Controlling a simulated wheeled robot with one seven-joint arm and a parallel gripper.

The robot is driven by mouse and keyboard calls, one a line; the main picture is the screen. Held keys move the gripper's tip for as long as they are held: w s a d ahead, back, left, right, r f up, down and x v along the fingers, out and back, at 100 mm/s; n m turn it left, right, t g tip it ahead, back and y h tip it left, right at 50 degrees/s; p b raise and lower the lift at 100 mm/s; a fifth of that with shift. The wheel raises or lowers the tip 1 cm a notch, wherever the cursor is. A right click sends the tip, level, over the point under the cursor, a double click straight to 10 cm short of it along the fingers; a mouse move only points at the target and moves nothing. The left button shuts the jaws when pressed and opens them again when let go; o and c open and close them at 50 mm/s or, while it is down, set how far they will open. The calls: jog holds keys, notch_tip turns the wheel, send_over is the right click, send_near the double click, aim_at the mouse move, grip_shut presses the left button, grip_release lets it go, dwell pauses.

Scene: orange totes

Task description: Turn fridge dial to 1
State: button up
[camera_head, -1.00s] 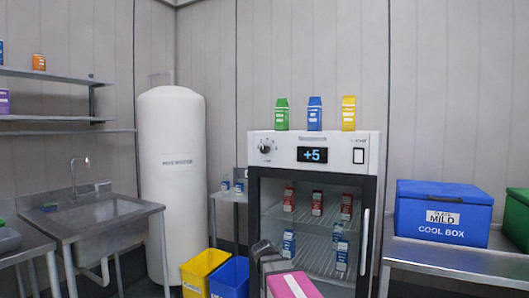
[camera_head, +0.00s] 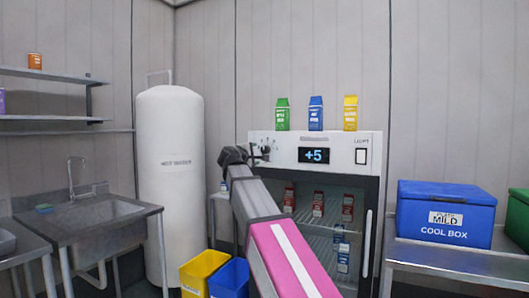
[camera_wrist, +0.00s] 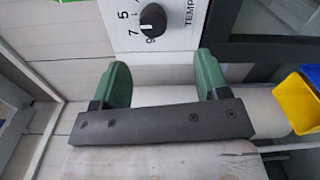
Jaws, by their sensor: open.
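The white fridge (camera_head: 340,141) has a glass door and a display (camera_head: 314,155) reading +5. In the wrist view its black round dial (camera_wrist: 153,19) is at the top, with printed numbers around it, including 5 and 7. The picture there is turned, and I cannot tell which number the dial points to. My gripper (camera_wrist: 162,72) is open, with its two green fingers apart and nothing between them. The dial lies beyond the fingertips, between them in the picture and not gripped. In the head view my gripper (camera_head: 262,151) is in front of the panel's left end and hides the dial.
Green (camera_head: 283,114), blue (camera_head: 316,113) and yellow (camera_head: 350,113) cartons stand on the fridge. A blue cool box (camera_head: 445,213) sits on a bench at right. A white water tank (camera_head: 168,190) stands left. Yellow (camera_head: 201,273) and blue (camera_head: 229,278) bins are on the floor.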

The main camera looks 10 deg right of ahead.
aim_at(264, 150)
jog(key=x, duration=0.7)
jog(key=r+x, duration=0.1)
jog(key=x, duration=0.2)
jog(key=shift+w+d, duration=0.15)
jog(key=shift+w, duration=0.15)
jog(key=c, duration=0.9)
